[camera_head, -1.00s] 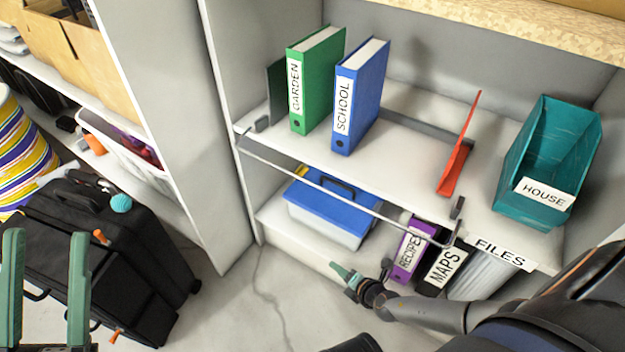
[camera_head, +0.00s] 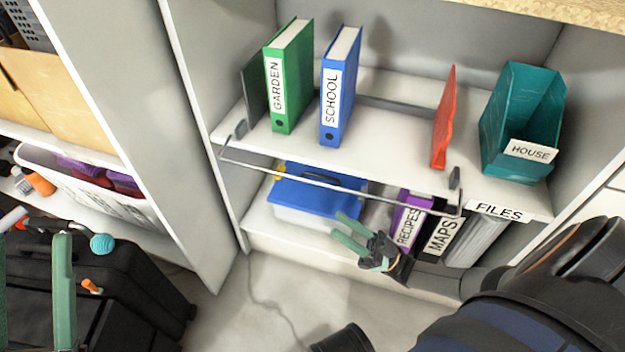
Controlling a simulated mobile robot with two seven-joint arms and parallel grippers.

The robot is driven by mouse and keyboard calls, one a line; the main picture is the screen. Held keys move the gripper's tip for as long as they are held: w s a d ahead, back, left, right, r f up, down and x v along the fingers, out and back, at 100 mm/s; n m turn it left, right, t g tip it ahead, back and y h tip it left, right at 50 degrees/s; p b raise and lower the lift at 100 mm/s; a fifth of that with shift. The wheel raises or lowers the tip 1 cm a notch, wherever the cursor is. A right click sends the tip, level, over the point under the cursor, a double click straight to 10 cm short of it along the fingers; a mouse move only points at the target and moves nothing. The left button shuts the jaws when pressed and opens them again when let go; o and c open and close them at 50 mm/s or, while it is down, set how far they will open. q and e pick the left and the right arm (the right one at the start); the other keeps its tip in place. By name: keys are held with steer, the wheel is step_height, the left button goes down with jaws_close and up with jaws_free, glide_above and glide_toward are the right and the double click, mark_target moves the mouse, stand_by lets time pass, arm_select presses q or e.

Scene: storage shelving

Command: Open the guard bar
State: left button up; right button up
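The guard bar (camera_head: 330,183) is a thin metal rod across the front of the shelf with the binders. Its bent ends meet small dark brackets at the left (camera_head: 241,128) and right (camera_head: 455,178) of the shelf, and in the picture it crosses just below the shelf's front edge. My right gripper (camera_head: 337,224) is open and empty, with green fingers pointing up and left. It shows below the bar, in front of the lower shelf, apart from the bar. My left gripper (camera_head: 32,245) is open and empty at the lower left, far from the bar.
A green GARDEN binder (camera_head: 289,80), a blue SCHOOL binder (camera_head: 340,85), a red divider (camera_head: 444,120) and a teal HOUSE box (camera_head: 522,115) stand on the shelf (camera_head: 395,135). Below are a blue-lidded box (camera_head: 318,195) and RECIPES (camera_head: 408,220) and MAPS (camera_head: 441,232) binders. A black suitcase (camera_head: 130,285) stands at left.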

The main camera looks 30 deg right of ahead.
mark_target(317, 182)
steer(key=w+a+r, duration=0.1)
steer(key=w+r, duration=0.1)
steer(key=r, duration=0.1)
steer(key=w+a+r+t+p, duration=0.1)
steer(key=w+r, duration=0.1)
steer(key=r, duration=0.2)
steer(key=w+a+r+m+t, duration=0.1)
steer(key=w+r, duration=0.1)
steer(key=r, duration=0.2)
steer(key=shift+a, duration=0.15)
jaws_close()
steer(key=shift+t+h, duration=0.3)
steer(key=shift+h, duration=0.1)
